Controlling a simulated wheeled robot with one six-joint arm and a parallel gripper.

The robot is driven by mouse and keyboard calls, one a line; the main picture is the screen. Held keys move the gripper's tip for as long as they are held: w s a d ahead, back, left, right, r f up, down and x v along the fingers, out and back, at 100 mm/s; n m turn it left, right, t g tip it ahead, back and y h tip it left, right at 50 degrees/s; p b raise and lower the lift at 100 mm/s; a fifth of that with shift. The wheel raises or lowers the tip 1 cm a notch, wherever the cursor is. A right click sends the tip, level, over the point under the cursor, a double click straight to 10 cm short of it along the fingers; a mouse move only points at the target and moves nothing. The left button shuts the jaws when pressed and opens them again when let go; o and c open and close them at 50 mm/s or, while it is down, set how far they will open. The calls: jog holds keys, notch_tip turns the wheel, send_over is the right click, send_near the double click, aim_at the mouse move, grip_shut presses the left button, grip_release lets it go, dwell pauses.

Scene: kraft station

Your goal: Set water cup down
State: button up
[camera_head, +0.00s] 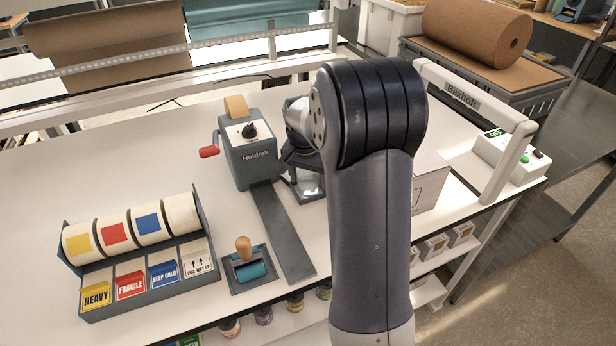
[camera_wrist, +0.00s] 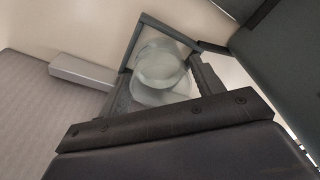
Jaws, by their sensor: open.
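In the wrist view, the round clear cup (camera_wrist: 158,66) lies between the two dark fingers of my gripper (camera_wrist: 163,88). I cannot tell whether a finger touches the glass.
The Holdrek dispenser (camera_head: 250,155) with its red handle stands close on the left. A white box (camera_head: 430,180) is right of my arm. The back left table is clear.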

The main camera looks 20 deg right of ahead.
aim_at(305, 195)
notch_tip(305, 195, up, 12)
jog(key=s+a, duration=0.1)
jog(key=shift+s+a+b, duration=0.15)
jog(key=shift+b, duration=0.25)
